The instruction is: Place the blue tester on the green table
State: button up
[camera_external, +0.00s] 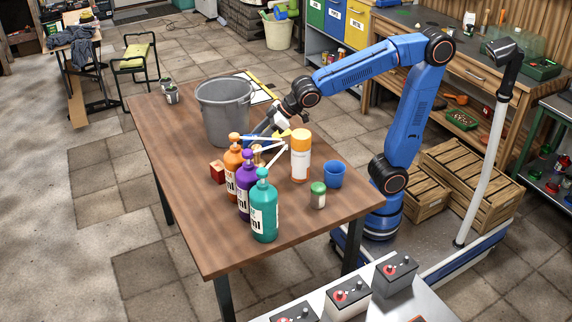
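My gripper (268,127) reaches over the brown wooden table, just right of a large grey bucket (224,112). Its fingers are small and partly hidden among the things there, so I cannot tell whether they are open or shut. A small blue item (259,137) lies close below the gripper, behind the bottles; I cannot tell whether it is the blue tester or whether it is held. A table with a greenish frame (545,110) stands at the right edge and may be the green table; it is only partly in view.
Orange, purple and teal bottles (264,212), an orange-capped spray can (300,158), a blue cup (333,175), a green-lidded jar (317,196) and a red block (217,171) crowd the brown table (200,213). Its front left is clear.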

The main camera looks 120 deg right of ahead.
jog(key=shift+x, duration=1.45)
grip_shut()
